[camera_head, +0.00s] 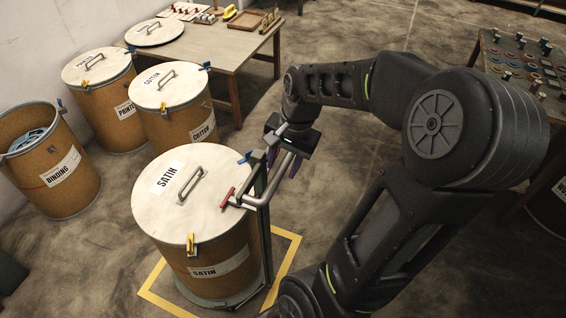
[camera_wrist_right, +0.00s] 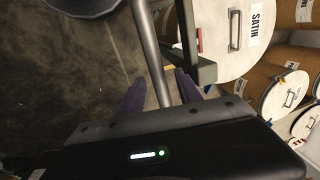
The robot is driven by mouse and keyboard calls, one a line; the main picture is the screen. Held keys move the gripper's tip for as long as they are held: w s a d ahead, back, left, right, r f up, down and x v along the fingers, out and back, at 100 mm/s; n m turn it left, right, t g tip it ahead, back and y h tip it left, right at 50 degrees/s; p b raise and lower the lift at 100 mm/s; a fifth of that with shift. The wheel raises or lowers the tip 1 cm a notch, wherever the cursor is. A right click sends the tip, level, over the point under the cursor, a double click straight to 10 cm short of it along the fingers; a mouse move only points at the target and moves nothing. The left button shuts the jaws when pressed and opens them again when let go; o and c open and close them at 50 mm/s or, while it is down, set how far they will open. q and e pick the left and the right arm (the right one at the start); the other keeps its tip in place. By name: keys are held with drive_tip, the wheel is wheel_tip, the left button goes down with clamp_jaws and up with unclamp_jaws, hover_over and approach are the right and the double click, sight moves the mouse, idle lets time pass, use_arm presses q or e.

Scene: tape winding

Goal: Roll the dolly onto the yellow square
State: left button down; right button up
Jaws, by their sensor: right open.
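A dolly carries a brown drum (camera_head: 215,262) with a white lid marked SATIN (camera_head: 185,195). The dolly's dark upright frame (camera_head: 264,240) stands at the drum's right side, with a grey tubular handle (camera_head: 275,178) at its top. The yellow square (camera_head: 288,262) is an outline on the floor around the drum's foot; parts are hidden behind the drum and my arm. My right gripper (camera_head: 290,158) is at the handle. In the wrist view its open purple fingers (camera_wrist_right: 160,94) lie on both sides of the grey handle bar (camera_wrist_right: 157,65), apart from it. My left gripper is out of view.
Other lidded drums (camera_head: 178,105) and an open BINDING drum (camera_head: 52,165) stand at left and behind. A wooden table (camera_head: 205,45) with trays is at the back; another table (camera_head: 500,72) with small parts is at right. Bare floor (camera_head: 350,30) lies between the tables.

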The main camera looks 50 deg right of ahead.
wheel_tip(320, 180, up, 8)
drive_tip(key=s, duration=0.1)
drive_tip(key=shift+s+d+f, duration=0.15)
drive_tip(key=shift+s+d, duration=0.05)
idle(0.3)
idle(0.5)
